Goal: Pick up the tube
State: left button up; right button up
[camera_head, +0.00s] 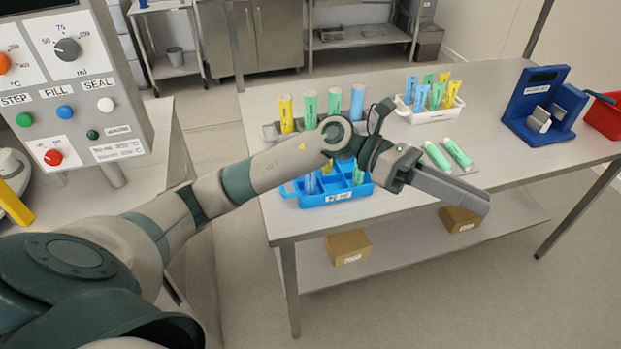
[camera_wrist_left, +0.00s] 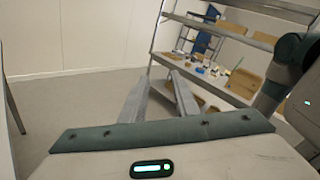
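Several tubes are in the head view. Yellow, green and blue ones, such as a yellow tube (camera_head: 286,114), a green tube (camera_head: 311,108) and a blue tube (camera_head: 357,103), stand upright in a row behind my left arm. Two green tubes (camera_head: 437,156) (camera_head: 457,152) lie on a flat grey mat just behind my left gripper. More tubes (camera_head: 436,93) stand in a white basket (camera_head: 430,116). My left gripper (camera_head: 486,204) reaches over the table's front edge. In the left wrist view its fingers (camera_wrist_left: 159,77) are apart with nothing between them. My right gripper is not in view.
A blue divided tray (camera_head: 335,197) holding a few tubes is partly hidden by my left arm. A blue stand (camera_head: 540,105) and a red bin (camera_head: 604,118) are at the right. A control panel (camera_head: 75,85) stands at the left. Boxes (camera_head: 348,246) lie on the lower shelf.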

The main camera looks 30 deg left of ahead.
pick_arm(q)
jog(key=w+a+f+m+y, duration=0.2)
jog(key=a+f+m+y, duration=0.1)
jog(key=a+f+y, duration=0.2)
jog(key=r+y, duration=0.2)
jog(key=y, duration=1.1)
send_over(310, 179)
jog(key=w, duration=0.1)
jog(key=shift+w+a+m, duration=0.1)
jog(key=shift+m, duration=0.2)
jog(key=shift+f, duration=0.15)
notch_tip(310, 179, down, 11)
jog(key=p, duration=0.4)
jog(key=shift+f, duration=0.55)
